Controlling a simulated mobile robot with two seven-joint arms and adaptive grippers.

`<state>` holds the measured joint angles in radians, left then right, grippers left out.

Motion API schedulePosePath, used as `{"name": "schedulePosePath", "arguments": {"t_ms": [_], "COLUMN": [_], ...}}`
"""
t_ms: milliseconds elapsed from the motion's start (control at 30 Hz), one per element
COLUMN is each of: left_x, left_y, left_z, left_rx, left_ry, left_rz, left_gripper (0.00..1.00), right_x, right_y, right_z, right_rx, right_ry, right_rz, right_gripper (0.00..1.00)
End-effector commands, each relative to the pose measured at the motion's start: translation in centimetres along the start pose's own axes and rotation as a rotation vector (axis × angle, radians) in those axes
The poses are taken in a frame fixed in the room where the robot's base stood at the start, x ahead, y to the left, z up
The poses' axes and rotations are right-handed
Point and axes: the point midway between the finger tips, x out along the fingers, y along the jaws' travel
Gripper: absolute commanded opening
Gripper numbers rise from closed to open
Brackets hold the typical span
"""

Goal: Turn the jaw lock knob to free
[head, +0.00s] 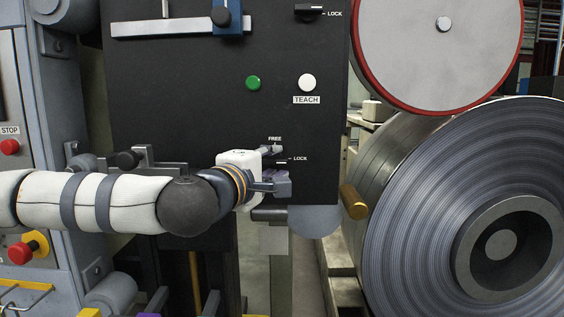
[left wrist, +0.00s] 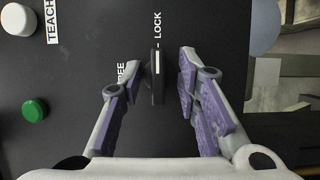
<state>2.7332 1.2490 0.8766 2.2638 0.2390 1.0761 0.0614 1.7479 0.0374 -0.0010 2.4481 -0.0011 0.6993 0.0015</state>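A black knob with a white line, the one marked FREE and LOCK, sits on the dark panel (head: 180,90). In the left wrist view the knob (left wrist: 157,78) is between the two fingers of my left gripper (left wrist: 152,88), with a visible gap on each side. Its white line points toward the LOCK label. The FREE label is partly covered by a finger in that view. In the head view my left gripper (head: 276,168) is at the knob, one finger above and one below, and the knob (head: 282,163) is mostly hidden. My right gripper is not in view.
Above are a green button (head: 253,83), a white TEACH button (head: 307,82) and another knob (head: 310,8) with a LOCK label. A large steel coil (head: 410,200) and a red-rimmed disc (head: 430,50) stand at right. A red STOP button (head: 9,147) is at far left.

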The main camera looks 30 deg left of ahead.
Motion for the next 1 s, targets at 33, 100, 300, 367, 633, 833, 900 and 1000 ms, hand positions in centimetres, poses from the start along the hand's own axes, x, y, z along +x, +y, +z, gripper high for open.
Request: {"name": "schedulePosePath", "arguments": {"t_ms": [33, 100, 300, 367, 633, 833, 900, 1000], "left_x": [0.0, -0.1, 0.0, 0.0, 0.0, 0.1, 0.1, 0.1], "left_y": [0.0, 0.1, 0.1, 0.1, 0.0, -0.2, -0.3, -0.5], "left_z": [0.0, 0.0, 0.0, 0.0, 0.0, 0.0, 0.0, 0.1], "left_rx": [0.0, 0.0, 0.0, 0.0, -0.005, -0.054, -0.09, -0.156], "left_ry": [0.0, 0.0, 0.0, 0.0, 0.0, 0.0, 0.0, -0.001], "left_rz": [0.001, 0.001, 0.001, 0.001, 0.003, 0.022, 0.037, 0.063], "left_gripper": [0.3, 0.3, 0.12, 0.0, 0.0, 0.0, 0.0, 0.0], "right_x": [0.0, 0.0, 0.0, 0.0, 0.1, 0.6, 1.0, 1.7], "right_y": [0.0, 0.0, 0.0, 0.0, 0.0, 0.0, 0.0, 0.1], "right_z": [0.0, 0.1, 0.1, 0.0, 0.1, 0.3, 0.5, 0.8], "right_rx": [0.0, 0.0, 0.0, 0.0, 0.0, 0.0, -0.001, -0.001], "right_ry": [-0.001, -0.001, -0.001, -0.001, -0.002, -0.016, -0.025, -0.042], "right_rz": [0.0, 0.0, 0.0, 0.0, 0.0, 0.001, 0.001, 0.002], "right_gripper": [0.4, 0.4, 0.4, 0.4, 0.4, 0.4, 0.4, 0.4]}}
